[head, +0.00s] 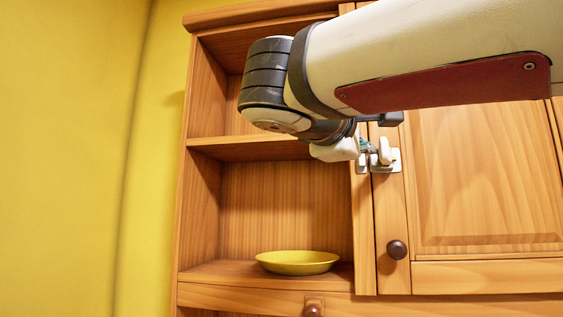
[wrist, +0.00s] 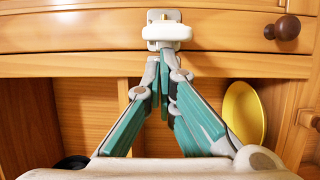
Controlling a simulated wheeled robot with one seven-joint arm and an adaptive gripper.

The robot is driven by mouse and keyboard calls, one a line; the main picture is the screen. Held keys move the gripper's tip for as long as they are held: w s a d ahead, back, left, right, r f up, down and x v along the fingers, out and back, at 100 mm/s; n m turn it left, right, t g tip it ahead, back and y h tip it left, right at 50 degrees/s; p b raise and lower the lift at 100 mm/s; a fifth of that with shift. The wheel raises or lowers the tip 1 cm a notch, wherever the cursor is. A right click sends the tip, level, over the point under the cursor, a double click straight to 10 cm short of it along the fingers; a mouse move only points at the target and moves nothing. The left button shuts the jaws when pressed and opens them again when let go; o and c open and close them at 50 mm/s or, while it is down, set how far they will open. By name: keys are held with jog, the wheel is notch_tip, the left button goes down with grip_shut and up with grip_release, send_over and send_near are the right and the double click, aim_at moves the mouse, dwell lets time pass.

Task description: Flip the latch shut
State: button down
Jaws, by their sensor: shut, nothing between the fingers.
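The latch (head: 385,155) is a pale lever on a metal plate at the left edge of the cabinet door (head: 478,160). In the head view the lever stands roughly upright, along the door edge. In the wrist view the latch (wrist: 168,32) shows as a pale bar at the top middle, lying along the door edge. My gripper (head: 364,146) is just left of the latch, in front of the cabinet post. In the wrist view my gripper (wrist: 164,62) has its teal-sided fingers together and empty, tips just below the bar. I cannot tell whether they touch it.
A dark knob (head: 397,249) sits on the door below the latch; it also shows in the wrist view (wrist: 287,28). A yellow plate (head: 297,263) lies on the open shelf to the left.

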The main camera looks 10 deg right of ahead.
aim_at(388, 142)
dwell(0.4)
jog(key=shift+s+d+n+t+y, duration=0.25)
jog(key=shift+n+t+y, duration=0.05)
jog(key=shift+n+y, duration=0.1)
jog(key=shift+s+d+n+t+y, duration=0.3)
jog(key=shift+n+y, duration=0.1)
jog(key=shift+y, duration=0.1)
jog(key=s+d+n+t+y, duration=0.1)
jog(key=y, duration=0.1)
jog(key=s+d+n+t+y, duration=0.1)
jog(key=n+y, duration=0.1)
jog(key=y, duration=0.1)
jog(key=shift+s+d+r+n, duration=0.1)
jog(key=shift+d+n, duration=0.2)
jog(key=shift+d, duration=0.1)
jog(key=shift+w+d+n+y+p, duration=0.35)
jog(key=shift+d+n+y+p, duration=0.65)
jog(key=shift+d+y, duration=0.7)
jog(key=shift+w+d+n+y+p, duration=0.4)
jog(key=shift+d+n+y+p, duration=0.55)
jog(key=shift+d, duration=1.25)
jog(key=shift+w+d+n+y+p, duration=0.35)
jog(key=shift+d+n+y+p, duration=0.6)
jog(key=shift+d+y, duration=0.85)
